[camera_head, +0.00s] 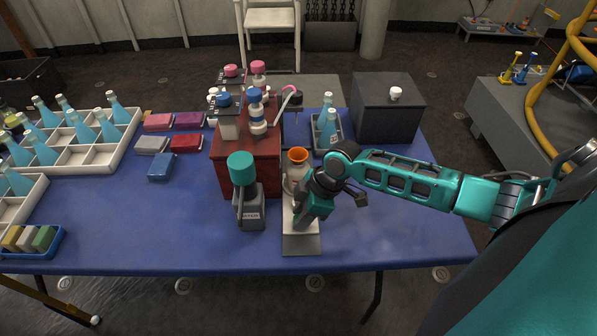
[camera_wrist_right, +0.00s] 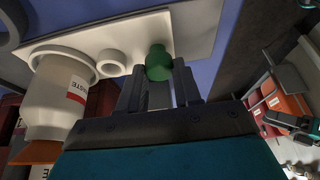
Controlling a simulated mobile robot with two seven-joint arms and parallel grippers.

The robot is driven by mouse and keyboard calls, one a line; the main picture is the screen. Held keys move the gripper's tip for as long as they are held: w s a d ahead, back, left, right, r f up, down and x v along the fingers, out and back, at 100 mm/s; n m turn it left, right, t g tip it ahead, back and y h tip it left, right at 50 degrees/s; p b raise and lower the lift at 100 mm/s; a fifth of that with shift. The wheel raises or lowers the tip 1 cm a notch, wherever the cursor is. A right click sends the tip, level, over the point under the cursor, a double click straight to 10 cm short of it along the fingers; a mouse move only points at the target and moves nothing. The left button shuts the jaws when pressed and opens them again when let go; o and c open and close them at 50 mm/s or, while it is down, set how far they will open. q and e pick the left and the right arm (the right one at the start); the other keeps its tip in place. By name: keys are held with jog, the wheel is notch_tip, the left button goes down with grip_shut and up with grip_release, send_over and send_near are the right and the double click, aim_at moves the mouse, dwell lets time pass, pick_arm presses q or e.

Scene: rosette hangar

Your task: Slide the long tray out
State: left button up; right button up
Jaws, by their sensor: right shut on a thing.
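The long tray (camera_head: 302,244) is a narrow pale grey plate on the blue table, with its near end close to the table's front edge. It also shows in the right wrist view (camera_wrist_right: 205,22). My right gripper (camera_head: 303,216) is low over the tray, shut on a green knob (camera_wrist_right: 158,62) at the tray. The arm hides the tray's middle. My left gripper is not in view.
A dark grey box (camera_head: 388,112) stands at the back right. The table (camera_head: 400,225) is clear to the right of the tray.

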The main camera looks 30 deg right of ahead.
jog(key=shift+s+a, duration=0.4)
jog(key=shift+s, duration=0.3)
jog(key=shift+s+a, duration=0.45)
jog(key=shift+s, duration=0.3)
jog(key=shift+s+a, duration=0.4)
jog(key=shift+s, duration=0.3)
jog(key=o, duration=0.8)
jog(key=shift+w, duration=0.1)
jog(key=shift+r, duration=3.5)
